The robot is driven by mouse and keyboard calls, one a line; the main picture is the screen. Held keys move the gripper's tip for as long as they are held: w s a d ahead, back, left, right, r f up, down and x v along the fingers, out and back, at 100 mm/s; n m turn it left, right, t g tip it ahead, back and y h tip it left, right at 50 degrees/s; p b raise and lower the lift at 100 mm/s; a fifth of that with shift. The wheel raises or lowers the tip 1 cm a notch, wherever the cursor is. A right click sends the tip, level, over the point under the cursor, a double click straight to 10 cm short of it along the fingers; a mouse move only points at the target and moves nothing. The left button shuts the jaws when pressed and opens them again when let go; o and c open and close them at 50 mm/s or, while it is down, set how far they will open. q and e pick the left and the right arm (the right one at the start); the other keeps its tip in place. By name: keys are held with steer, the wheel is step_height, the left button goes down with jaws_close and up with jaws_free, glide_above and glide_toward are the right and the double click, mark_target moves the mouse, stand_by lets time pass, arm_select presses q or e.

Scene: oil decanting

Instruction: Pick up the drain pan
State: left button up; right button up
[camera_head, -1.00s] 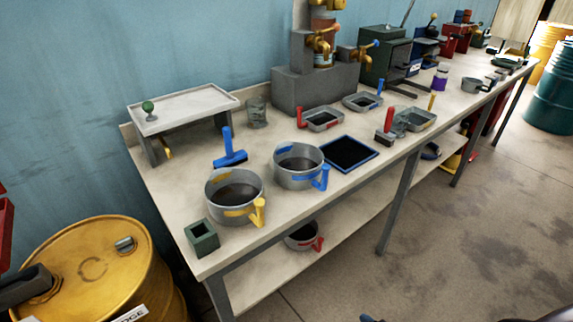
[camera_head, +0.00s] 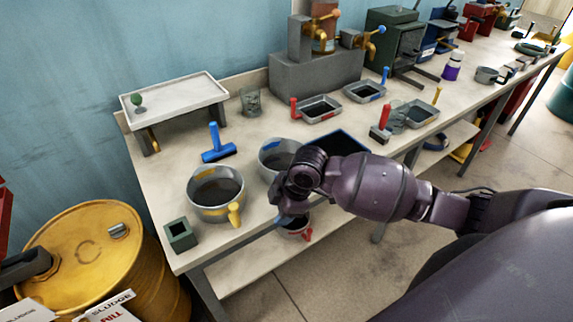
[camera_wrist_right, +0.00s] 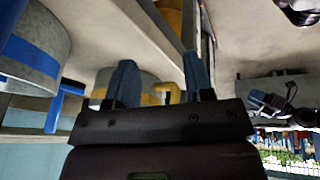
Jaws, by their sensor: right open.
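Several pans are in view, and I cannot tell which is the drain pan. In the head view, a round grey pan with yellow bands and handle (camera_head: 216,190) stands near the bench's front left. A similar blue-banded pan (camera_head: 272,155) stands behind it to the right, partly hidden by my right arm. A red-handled pan (camera_head: 296,231) sits on the lower shelf, partly hidden. My right gripper (camera_head: 285,218) is open and empty at the bench's front edge; its two fingers show in the wrist view (camera_wrist_right: 160,82), with the blue-banded pan (camera_wrist_right: 35,50) at left and the yellow-banded pan beyond. My left gripper is out of view.
A small green square box (camera_head: 180,234) stands at the bench's near corner. A blue scraper-like tool (camera_head: 218,153) lies behind the pans. Rectangular trays (camera_head: 320,108) and red-handled tools stand farther right. A yellow barrel (camera_head: 80,262) stands left of the bench (camera_head: 245,240).

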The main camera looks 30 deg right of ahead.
steer(key=w+d+r+n+g+h+p, duration=0.1)
steer(key=w+d+r+n+h, duration=0.1)
steer(key=d+r, duration=0.35)
steer(key=w+d+r+n+g+h+p, duration=0.1)
steer(key=w+d+r+n+g, duration=0.15)
steer(key=r, duration=0.55)
steer(key=shift+m+t, duration=0.35)
steer(key=shift+m, duration=0.1)
steer(key=f, duration=0.3)
steer(key=d+f, duration=0.1)
steer(key=f, duration=0.1)
steer(key=shift+f+b, duration=0.3)
steer(key=shift+b, duration=0.05)
steer(key=f, duration=0.4)
steer(key=shift+s+d, duration=0.3)
steer(key=shift+d, duration=0.05)
steer(key=shift+f, duration=0.6)
jaws_close()
steer(key=shift+w+r, duration=0.1)
